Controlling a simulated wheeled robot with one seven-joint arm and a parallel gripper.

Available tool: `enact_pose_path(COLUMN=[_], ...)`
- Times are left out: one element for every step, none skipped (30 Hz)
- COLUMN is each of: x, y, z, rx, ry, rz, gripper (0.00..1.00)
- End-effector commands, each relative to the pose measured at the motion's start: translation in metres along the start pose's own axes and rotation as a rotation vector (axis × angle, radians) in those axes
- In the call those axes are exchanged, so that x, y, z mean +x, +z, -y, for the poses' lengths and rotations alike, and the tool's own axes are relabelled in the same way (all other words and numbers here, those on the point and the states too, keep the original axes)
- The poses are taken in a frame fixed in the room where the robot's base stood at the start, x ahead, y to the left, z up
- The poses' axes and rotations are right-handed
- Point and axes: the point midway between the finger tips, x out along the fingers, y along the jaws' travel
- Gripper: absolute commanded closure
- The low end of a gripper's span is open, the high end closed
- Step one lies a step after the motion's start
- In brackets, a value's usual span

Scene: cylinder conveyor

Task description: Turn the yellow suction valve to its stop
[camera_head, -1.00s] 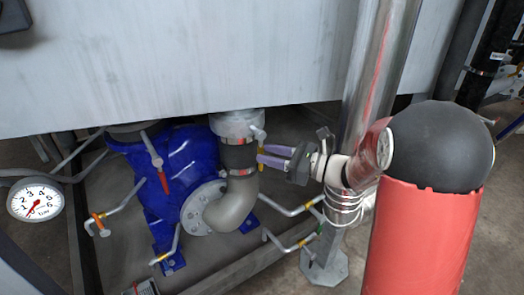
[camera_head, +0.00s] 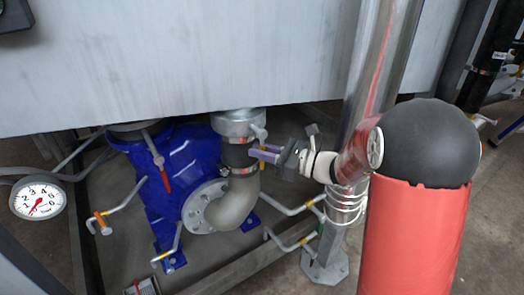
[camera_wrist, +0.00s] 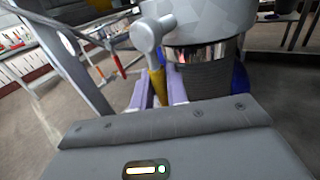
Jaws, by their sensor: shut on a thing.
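The yellow suction valve handle (camera_wrist: 158,85) hangs below a grey stem (camera_wrist: 153,32) beside the pipe collar in the wrist view. My gripper (camera_wrist: 158,92) has its two purple fingers on either side of the handle and is shut on it. In the head view my gripper (camera_head: 262,154) reaches in from the right, beside the dark pipe section. Only a small bit of the yellow handle (camera_head: 264,148) shows there, mostly hidden by the fingers.
A blue pump (camera_head: 175,165) and a grey elbow pipe (camera_head: 233,208) stand left of my gripper. A red-handled valve (camera_head: 165,180) hangs further left. A vertical steel post (camera_head: 368,100) stands close behind my arm. A large grey tank (camera_head: 190,60) overhangs the area.

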Motion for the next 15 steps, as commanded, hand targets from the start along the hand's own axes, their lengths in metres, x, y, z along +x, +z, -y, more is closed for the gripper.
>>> enact_pose_path(x=[-0.0002, -0.0003, -0.0003, -0.0004, -0.0006, -0.0008, -0.001, -0.0013, -0.0018, -0.0022, -0.0026, -0.0032, -0.0036, -0.0041, -0.0049], y=[0.0, 0.0, 0.0, 0.0, 0.0, 0.0, 0.0, 0.0001, 0.0003, 0.0005, 0.0004, 0.0004, 0.0006, 0.0007, 0.0007], z=[0.0, 0.0, 0.0001, 0.0002, 0.0004, 0.0008, 0.0011, 0.0015, 0.0021, 0.0025, 0.0031, 0.0041, 0.0049, 0.0057, 0.007], rx=[0.0, -0.001, -0.002, -0.004, -0.007, -0.013, -0.018, -0.025, -0.036, -0.046, -0.058, -0.076, -0.091, -0.107, -0.131], ry=[0.0, 0.0, 0.0, 0.0, 0.0, -0.001, -0.001, -0.001, -0.001, -0.001, -0.001, -0.001, -0.001, -0.001, -0.001], rz=[0.0, -0.001, -0.002, -0.003, -0.005, -0.009, -0.013, -0.017, -0.024, -0.03, -0.038, -0.05, -0.059, -0.07, -0.087], gripper=[1.0, 1.0, 1.0, 1.0, 1.0, 1.0, 1.0, 1.0, 1.0, 1.0, 1.0, 1.0, 1.0, 1.0, 1.0])
